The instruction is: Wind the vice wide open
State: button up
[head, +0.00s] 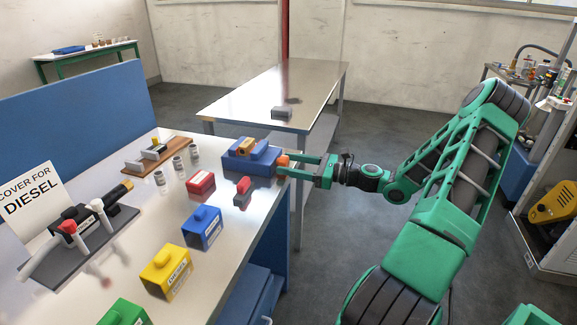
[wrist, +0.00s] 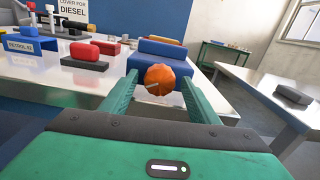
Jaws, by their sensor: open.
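The vice (head: 262,165) is a blue block at the right edge of the steel bench, with a small yellowish piece (head: 245,146) between its raised parts. Its orange knob (head: 283,160) faces my arm. In the wrist view the faceted knob (wrist: 160,80) sits in front of the blue vice body (wrist: 162,50), with a pale mark on its face. My gripper (head: 287,166) is open, with one green finger on either side of the knob. In the wrist view the gripper (wrist: 159,82) shows narrow gaps beside the knob; I cannot tell whether a finger touches it.
On the bench (head: 150,215) stand red (head: 201,184), blue (head: 202,228), yellow (head: 166,271) and green (head: 124,313) blocks. A red-and-grey piece (head: 243,192) lies close to the vice. Another table (head: 270,92) with a grey block (head: 282,112) stands behind. Floor between them is clear.

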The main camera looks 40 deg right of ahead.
jog(key=c, duration=1)
jog(key=shift+d+n, duration=0.1)
jog(key=shift+n, duration=1.4)
jog(key=shift+c, duration=0.2)
jog(key=o, duration=1)
jog(key=shift+o, duration=0.2)
jog(key=v, duration=1)
jog(key=shift+s+d, duration=0.25)
